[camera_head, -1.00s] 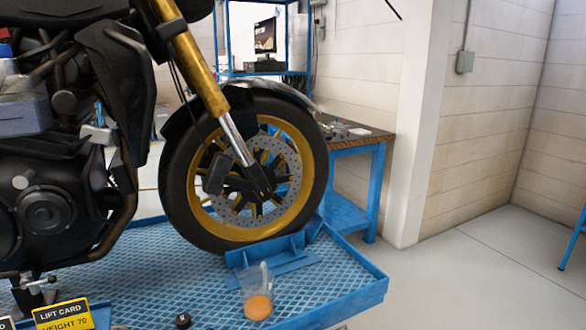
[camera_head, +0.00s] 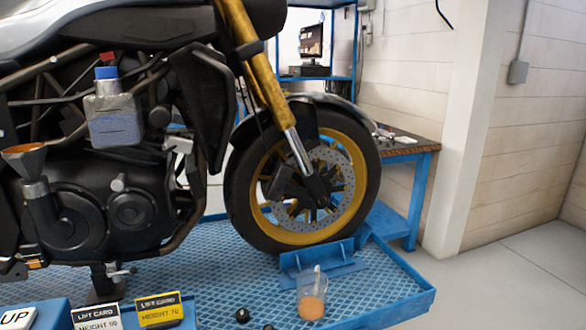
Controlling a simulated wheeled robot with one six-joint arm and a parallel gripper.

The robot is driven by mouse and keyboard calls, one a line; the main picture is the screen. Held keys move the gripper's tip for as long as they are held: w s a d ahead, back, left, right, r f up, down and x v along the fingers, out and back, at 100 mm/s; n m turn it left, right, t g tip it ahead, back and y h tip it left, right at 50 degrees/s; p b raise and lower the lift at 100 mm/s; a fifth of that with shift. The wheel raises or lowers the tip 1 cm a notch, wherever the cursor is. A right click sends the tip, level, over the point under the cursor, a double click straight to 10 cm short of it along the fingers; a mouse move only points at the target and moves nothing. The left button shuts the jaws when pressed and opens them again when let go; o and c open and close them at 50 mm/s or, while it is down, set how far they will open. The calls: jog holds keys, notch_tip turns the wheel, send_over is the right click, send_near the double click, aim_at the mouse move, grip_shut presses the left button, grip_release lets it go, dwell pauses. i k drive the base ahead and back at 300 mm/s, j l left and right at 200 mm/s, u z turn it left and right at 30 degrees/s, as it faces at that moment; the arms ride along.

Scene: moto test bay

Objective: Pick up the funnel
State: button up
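My gripper is not in the head view.
A blue-capped grey bottle (camera_head: 113,115) sits by the frame. A clear cup with orange contents (camera_head: 311,296) stands on the blue lift platform (camera_head: 400,285), near a small black knob (camera_head: 242,315). Two lift cards (camera_head: 160,309) and an UP sign (camera_head: 18,318) are at the front left.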

aim_at(28, 160)
jog(key=k+l, duration=0.15)
jog(key=k, duration=0.4)
jog(key=j, duration=0.2)
jog(key=u, duration=1.45)
